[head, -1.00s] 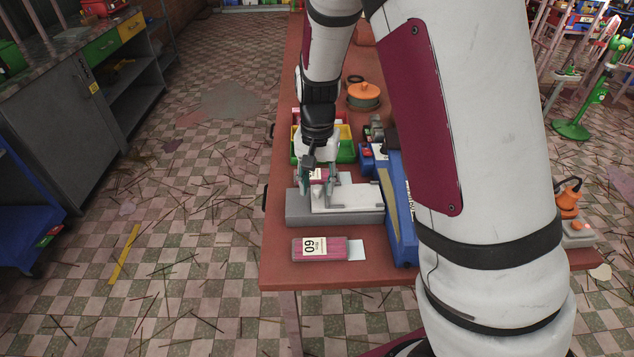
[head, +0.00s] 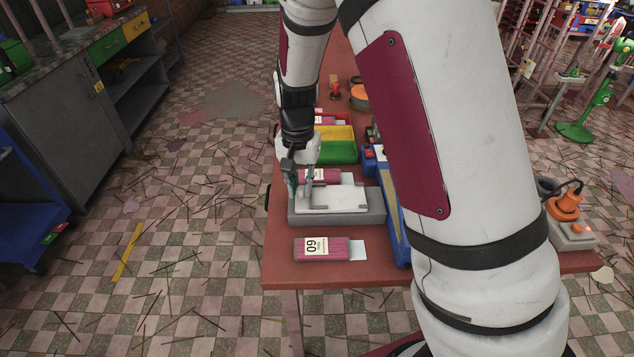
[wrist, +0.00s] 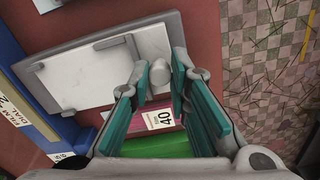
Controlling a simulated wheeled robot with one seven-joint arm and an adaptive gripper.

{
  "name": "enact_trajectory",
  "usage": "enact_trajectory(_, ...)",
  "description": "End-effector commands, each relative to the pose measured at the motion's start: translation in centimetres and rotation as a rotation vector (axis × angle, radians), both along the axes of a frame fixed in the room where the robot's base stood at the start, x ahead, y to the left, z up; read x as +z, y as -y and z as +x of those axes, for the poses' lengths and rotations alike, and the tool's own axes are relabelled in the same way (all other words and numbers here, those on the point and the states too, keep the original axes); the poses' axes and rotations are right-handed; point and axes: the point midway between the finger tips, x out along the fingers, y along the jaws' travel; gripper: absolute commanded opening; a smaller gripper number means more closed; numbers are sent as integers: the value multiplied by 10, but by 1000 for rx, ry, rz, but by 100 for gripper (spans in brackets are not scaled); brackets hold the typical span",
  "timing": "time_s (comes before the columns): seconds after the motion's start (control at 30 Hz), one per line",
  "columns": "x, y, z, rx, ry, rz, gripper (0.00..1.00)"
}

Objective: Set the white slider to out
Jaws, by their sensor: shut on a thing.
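The white slider (head: 335,196) is a flat white plate lying on a grey base (head: 345,216) on the red-brown table. In the wrist view, the white slider (wrist: 110,68) has a rounded grey knob (wrist: 180,76) at its right end. My gripper (head: 302,190) is over the left end of the slider. In the wrist view, my gripper (wrist: 168,82) has its teal fingers on either side of the knob and is shut on it. The fingers partly hide the knob and the plate's end.
A pink box (head: 330,248) marked 60 lies in front of the base. Another pink box (wrist: 163,118) marked 40 lies behind it, with yellow and green bins (head: 336,154) beyond. A blue device (head: 394,215) stands close on the right. The table's left edge is near.

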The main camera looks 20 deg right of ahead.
Motion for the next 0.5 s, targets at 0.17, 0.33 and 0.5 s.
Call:
enact_trajectory(0.17,1,-12,5,-1,4,1,0)
enact_trajectory(0.33,1,-13,6,0,6,2,0)
enact_trajectory(0.5,1,-13,6,1,6,2,38)
